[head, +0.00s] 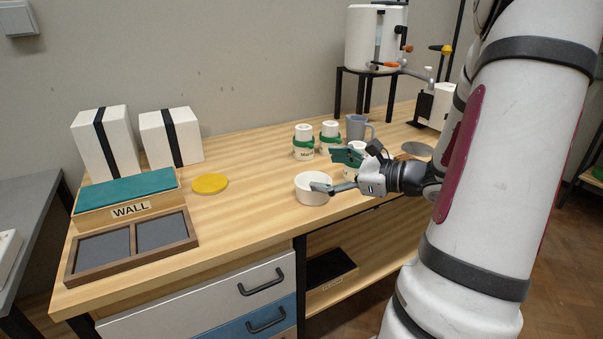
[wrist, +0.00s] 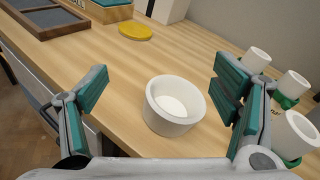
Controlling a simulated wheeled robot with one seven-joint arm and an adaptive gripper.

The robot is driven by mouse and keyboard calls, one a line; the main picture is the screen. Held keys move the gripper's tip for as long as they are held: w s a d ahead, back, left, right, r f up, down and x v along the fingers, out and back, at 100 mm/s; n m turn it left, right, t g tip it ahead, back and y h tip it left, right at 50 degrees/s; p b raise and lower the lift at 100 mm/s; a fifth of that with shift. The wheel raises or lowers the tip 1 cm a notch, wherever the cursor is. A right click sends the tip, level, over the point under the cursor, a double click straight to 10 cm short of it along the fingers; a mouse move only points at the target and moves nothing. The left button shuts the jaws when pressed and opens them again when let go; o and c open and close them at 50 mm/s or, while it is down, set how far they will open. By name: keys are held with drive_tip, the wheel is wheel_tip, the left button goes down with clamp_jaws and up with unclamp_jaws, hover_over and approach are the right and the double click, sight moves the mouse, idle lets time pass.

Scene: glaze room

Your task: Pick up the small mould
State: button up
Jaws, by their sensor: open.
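A white round open-topped mould (head: 309,196) stands upright on the wooden bench near its front edge. In the wrist view the white mould (wrist: 166,122) lies between my two spread fingers, with gaps on both sides. My gripper (head: 327,170) is open and empty. In the head view one fingertip overlaps the mould's right side; I cannot tell if it touches. Several white pieces with green bands (head: 304,150) stand behind and to the right, one partly hidden by my gripper. They also show at the right of the wrist view (wrist: 257,62). No readable label marks the small mould.
A yellow disc (head: 210,184), a divided tray (head: 131,249), a box labelled WALL (head: 127,208) and two black-strapped white blocks (head: 172,138) stand left. The bench between disc and mould is clear.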

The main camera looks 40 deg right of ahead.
sight(355, 169)
drive_tip(key=s+d+f+m+t+h+b, duration=0.1)
drive_tip(key=s+d+f+m+h, duration=0.35)
drive_tip(key=d, duration=0.35)
drive_tip(key=s+d+f+m+t+h+b, duration=0.1)
drive_tip(key=s+d+f+m+h+b, duration=0.15)
drive_tip(key=d+m+h, duration=0.4)
drive_tip(key=w+d, duration=0.1)
drive_tip(key=w, duration=0.1)
drive_tip(key=w+d+n+y, duration=0.1)
drive_tip(key=w, duration=0.2)
drive_tip(key=w+d+y, duration=0.1)
drive_tip(key=w, duration=0.1)
drive_tip(key=shift+w+d+n+b, duration=0.15)
drive_tip(key=shift+n+b, duration=0.25)
drive_tip(key=shift+a+b+x, duration=0.15)
drive_tip(key=shift+b+x, duration=0.3)
drive_tip(key=shift+x, duration=1)
drive_tip(key=shift+a+b+x, duration=0.15)
drive_tip(key=shift+b+x, duration=0.3)
drive_tip(key=shift+x, duration=0.95)
drive_tip(key=shift+w+r, duration=0.1)
drive_tip(key=shift+r, duration=0.05)
drive_tip(key=shift+c, duration=0.5)
drive_tip(key=c, duration=1.3)
